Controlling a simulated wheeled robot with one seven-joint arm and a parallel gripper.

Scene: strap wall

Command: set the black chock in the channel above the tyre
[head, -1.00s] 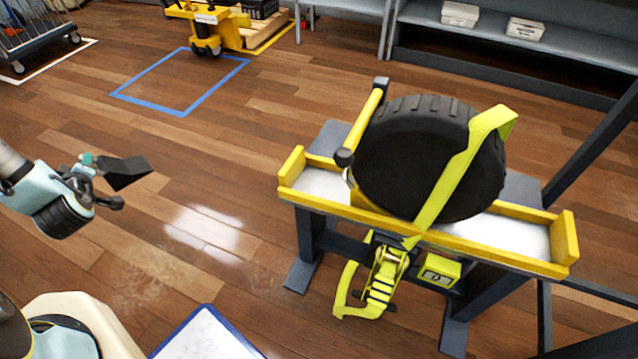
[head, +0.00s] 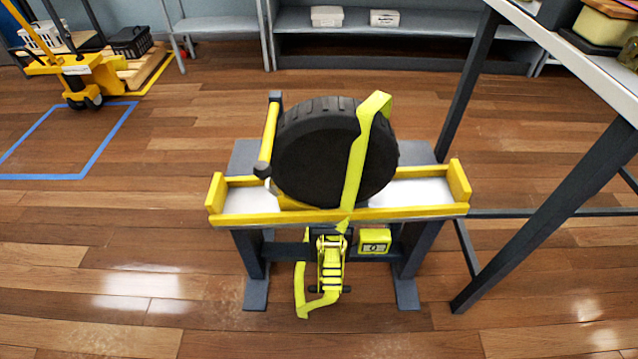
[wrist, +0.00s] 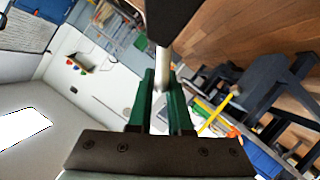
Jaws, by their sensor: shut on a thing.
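The black tyre (head: 315,160) stands upright in a channel with yellow rails (head: 425,210) and a pale floor, on a dark stand. Bare channel floor shows left and right of the tyre. A lime strap (head: 357,165) runs over the tyre, down to a ratchet (head: 331,268) below the front rail. In the wrist view, my gripper (wrist: 161,90) has its green fingers shut on a pale stem of the black chock (wrist: 172,15), whose dark body shows at the top edge. My gripper and the chock are outside the head view.
A yellow bar (head: 268,138) with dark ends stands left of the tyre. A table with dark legs (head: 545,210) is close on the right. A yellow pallet truck (head: 85,80) is far left. The wooden floor in front and to the left is clear.

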